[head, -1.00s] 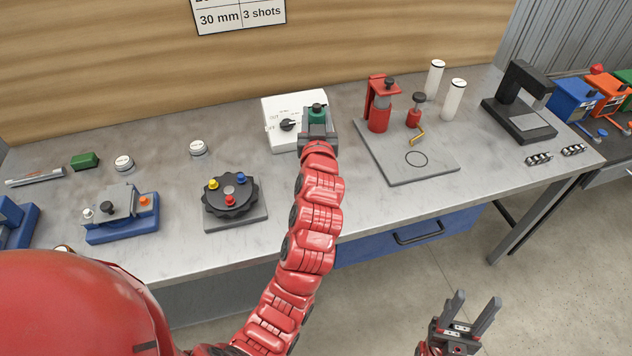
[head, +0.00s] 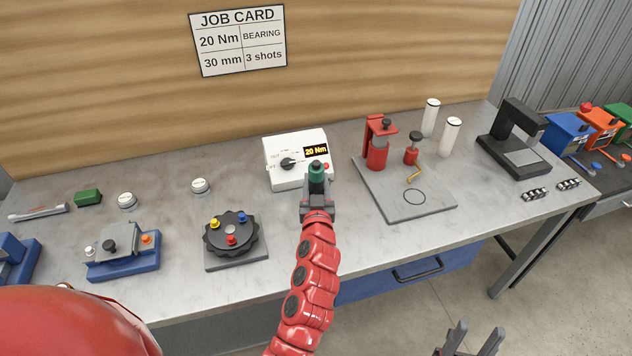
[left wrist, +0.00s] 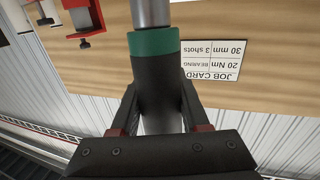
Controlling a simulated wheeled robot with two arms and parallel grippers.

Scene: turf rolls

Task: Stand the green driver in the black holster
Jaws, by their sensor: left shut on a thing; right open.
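The green driver (head: 317,175) is upright in my left gripper (head: 317,205), in front of the white box in the head view. In the left wrist view the driver (left wrist: 154,42) shows a green band, a dark body and a silver shaft. The left gripper's jaws (left wrist: 157,115) are closed around the dark body. My right gripper (head: 468,342) is open and empty at the bottom right, partly cut off, off the front of the bench. I cannot make out a black holster for certain in either view.
The white box (head: 283,174) has a dial and a lit "20 Nm" display. Right of it is a grey plate (head: 400,207) with red tools. Left is a black turntable (head: 231,243) with coloured knobs. A black stand (head: 514,150) is further right. Bare bench lies between these.

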